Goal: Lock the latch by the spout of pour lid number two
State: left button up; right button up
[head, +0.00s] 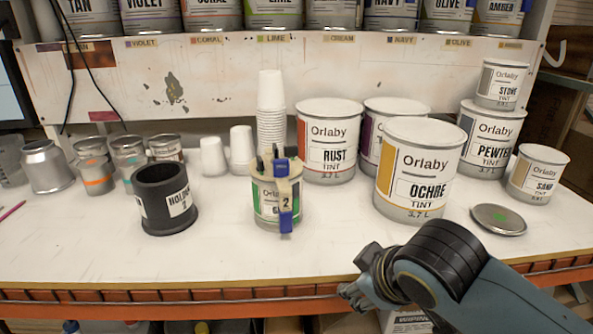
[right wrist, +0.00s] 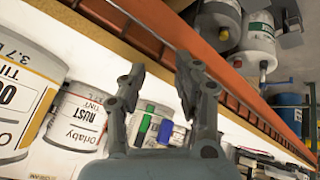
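A can with a green label band (head: 264,207) stands near the middle of the table. It wears a cream pour lid (head: 270,186) with a "2" tag (head: 287,205). One blue latch piece (head: 281,168) stands up at the lid's top; another blue piece (head: 286,222) hangs down the front. I cannot tell whether either is locked. In the right wrist view, the can's green band (right wrist: 145,123) and a blue piece (right wrist: 165,131) show beyond the fingers. My right gripper (head: 356,272) is open and empty at the table's front edge, right of and nearer than the can. My left gripper is out of view.
The OCHRE can (head: 417,175) and RUST can (head: 330,145) stand right of the lidded can. A dark holder (head: 163,197) stands to its left and a white cup stack (head: 271,110) behind it. A loose round lid (head: 498,219) lies at right. The front table strip is clear.

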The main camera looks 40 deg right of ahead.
jog(key=w+d+r+n+t+h, duration=0.3)
jog(key=w+r+n+t, duration=0.55)
jog(key=w+r, duration=0.9)
jog(key=w+a+r+n+t+y, duration=0.2)
jog(key=w+a+r+n+y, duration=0.3)
jog(key=r+n+y, duration=0.5)
jog(key=w+a+r+n+t+y, duration=0.1)
jog(key=w+a+r+n+y, duration=0.5)
jog(key=n, duration=0.8)
jog(key=n+g+h, duration=0.6)
jog(key=n+g, duration=0.9)
jog(key=g, duration=0.2)
send_near(291, 146)
jog(key=shift+t, duration=0.25)
jog(key=b+x, duration=0.4)
jog(key=shift+s+a+f, duration=0.15)
jog(key=shift+f, duration=0.25)
jog(key=p+x, duration=0.1)
jog(key=x, duration=0.2)
jog(key=shift+a, duration=0.2)
jog(key=shift+a+f, duration=0.15)
jog(key=shift+f, duration=0.4)
